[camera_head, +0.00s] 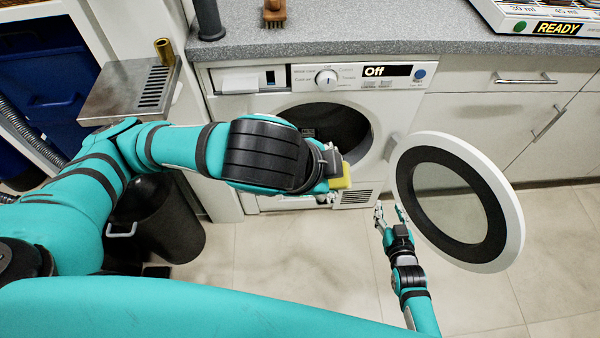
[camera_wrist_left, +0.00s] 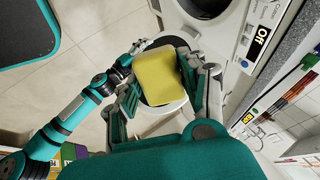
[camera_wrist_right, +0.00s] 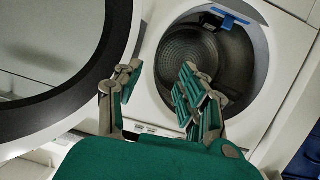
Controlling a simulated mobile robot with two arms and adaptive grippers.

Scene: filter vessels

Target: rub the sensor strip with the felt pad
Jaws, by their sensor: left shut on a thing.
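The yellow felt pad (camera_head: 343,178) is held by my left gripper, in front of the machine's round opening. The left wrist view shows the pad (camera_wrist_left: 157,76) between the two fingers of my left gripper (camera_wrist_left: 165,88). In the right wrist view, a blue piece (camera_wrist_right: 231,17) sits at the edge of the drum opening; I cannot tell if it is the sensor strip. The left arm hides part of the opening in the head view. My right gripper (camera_head: 389,214) is open and empty beside the open door. Its parted fingers show in the right wrist view (camera_wrist_right: 160,88).
The machine's round door (camera_head: 506,205) stands open at right, close to my right gripper. The drum (camera_head: 345,122) is dark and open. A metal tray (camera_head: 115,100) and a black bin (camera_head: 170,225) stand at left. The counter (camera_head: 370,28) runs above. The floor in front is clear.

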